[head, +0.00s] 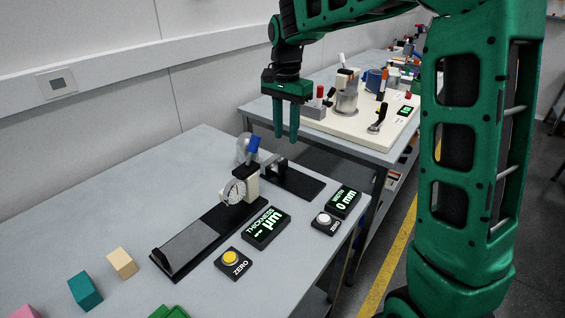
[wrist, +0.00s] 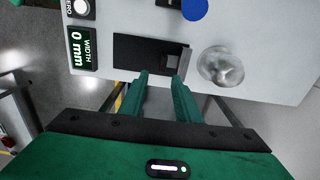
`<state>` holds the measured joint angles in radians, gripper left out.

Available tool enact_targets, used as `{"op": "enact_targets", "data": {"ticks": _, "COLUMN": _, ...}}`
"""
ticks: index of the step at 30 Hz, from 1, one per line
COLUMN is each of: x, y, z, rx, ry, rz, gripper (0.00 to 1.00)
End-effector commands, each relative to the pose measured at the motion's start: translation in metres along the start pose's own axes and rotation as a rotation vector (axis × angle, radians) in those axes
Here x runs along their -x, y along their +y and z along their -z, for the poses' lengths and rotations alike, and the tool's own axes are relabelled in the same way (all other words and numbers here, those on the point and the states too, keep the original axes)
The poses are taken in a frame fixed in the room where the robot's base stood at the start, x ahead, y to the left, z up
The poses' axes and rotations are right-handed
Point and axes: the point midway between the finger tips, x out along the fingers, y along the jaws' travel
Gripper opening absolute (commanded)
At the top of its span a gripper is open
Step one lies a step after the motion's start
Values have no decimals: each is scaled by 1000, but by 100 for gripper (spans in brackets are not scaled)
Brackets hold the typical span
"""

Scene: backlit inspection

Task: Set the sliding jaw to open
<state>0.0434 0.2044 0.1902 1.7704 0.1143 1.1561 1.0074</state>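The width gauge is a black base plate (head: 300,185) near the table's far edge, with small dark and grey jaw blocks (head: 277,168) at its left end. In the wrist view the plate (wrist: 135,50) lies ahead of my fingers, with the jaw blocks (wrist: 174,58) at its right end. The blocks look close together; I cannot tell which one slides. The width display (head: 344,201) reads 0 mm. My gripper (head: 286,139) is open and empty, fingers pointing down, above and apart from the gauge. The wrist view shows a gap between its fingertips (wrist: 160,79).
A thickness gauge with a dial (head: 234,192) stands left of the width gauge. A clear rounded object (wrist: 220,66) sits beside the jaws. A thickness display (head: 266,228) and zero buttons are at the front right. Coloured blocks (head: 86,290) lie front left. A second table stands behind.

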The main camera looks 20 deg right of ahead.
Motion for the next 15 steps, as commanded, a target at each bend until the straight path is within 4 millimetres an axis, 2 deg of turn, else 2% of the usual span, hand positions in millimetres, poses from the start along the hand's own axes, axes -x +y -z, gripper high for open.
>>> {"op": "enact_targets", "data": {"ticks": 3, "x": -4, "y": -9, "z": -2, "rx": -10, "ry": -5, "rz": 2, "gripper": 30}}
{"op": "enact_targets", "data": {"ticks": 7, "x": -15, "y": -9, "z": -2, "rx": -13, "ry": -6, "rz": 1, "gripper": 30}}
{"op": "enact_targets", "data": {"ticks": 15, "x": -62, "y": -8, "z": -2, "rx": -13, "ry": -7, "rz": 0, "gripper": 30}}
